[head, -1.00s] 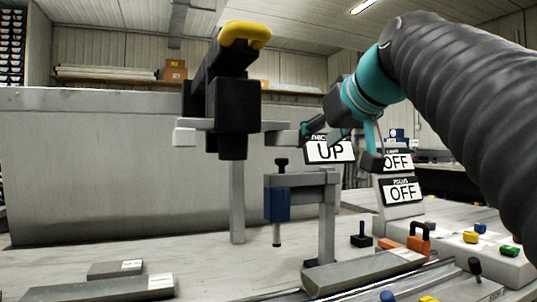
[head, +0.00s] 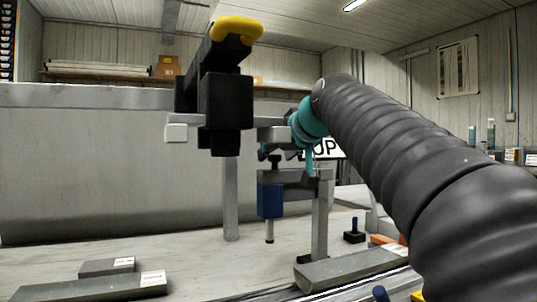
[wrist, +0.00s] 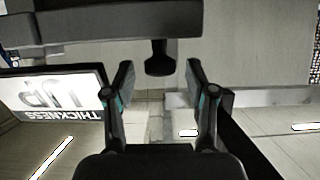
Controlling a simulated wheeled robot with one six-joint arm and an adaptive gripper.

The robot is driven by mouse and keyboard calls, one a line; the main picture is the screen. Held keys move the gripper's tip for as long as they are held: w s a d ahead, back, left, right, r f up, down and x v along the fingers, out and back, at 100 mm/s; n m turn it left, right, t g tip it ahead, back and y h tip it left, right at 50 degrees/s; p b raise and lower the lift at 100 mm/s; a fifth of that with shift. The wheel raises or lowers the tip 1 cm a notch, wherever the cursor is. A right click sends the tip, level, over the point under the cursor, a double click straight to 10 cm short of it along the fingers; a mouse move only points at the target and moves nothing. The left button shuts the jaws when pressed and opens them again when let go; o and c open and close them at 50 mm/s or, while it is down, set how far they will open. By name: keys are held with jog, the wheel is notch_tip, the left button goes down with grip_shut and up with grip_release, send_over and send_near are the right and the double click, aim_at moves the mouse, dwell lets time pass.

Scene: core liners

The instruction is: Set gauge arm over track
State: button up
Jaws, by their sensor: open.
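The gauge arm (head: 292,179) is a grey horizontal bar on an upright post, with a blue block (head: 270,200) and a thin probe at its left end. A black knob (head: 275,159) stands on top of that end. My gripper (head: 289,152) is beside the knob at its right. In the wrist view my gripper (wrist: 157,80) is open, and the knob (wrist: 160,58) shows between and just beyond its fingertips, not gripped. The grey track (head: 350,268) lies on the bench below, at the foot of the post. A sign (head: 326,149) reads UP, partly hidden by my arm.
A large black head with a yellow handle (head: 238,29) and a pale crossbar stands left of the gauge. Grey slabs (head: 95,287) lie at the front left. My arm hides much of the right side.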

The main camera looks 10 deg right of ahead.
jog(key=shift+w+f, duration=0.15)
jog(key=shift+w, duration=0.2)
